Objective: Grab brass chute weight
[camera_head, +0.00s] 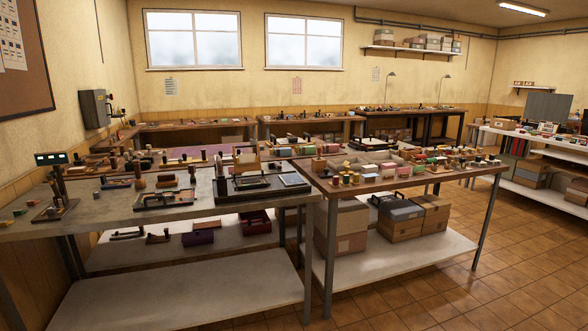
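I cannot pick out the brass chute weight with certainty; things on the benches are small here. Several short yellowish and dark cylinders (345,179) stand upright near the front left of the wooden-topped table (410,184). A black-framed device (262,186) with a pale wooden block sits at the right end of the grey-topped bench (110,218). A device with a tall dark handle (59,191) stands on the bench's left part. My gripper is not in view.
Lower shelves hold cardboard boxes (342,226) and dark red boxes (197,237). More worktables line the back wall. A white shelf unit (548,153) stands at the right. The tiled floor (480,290) at the front right is clear.

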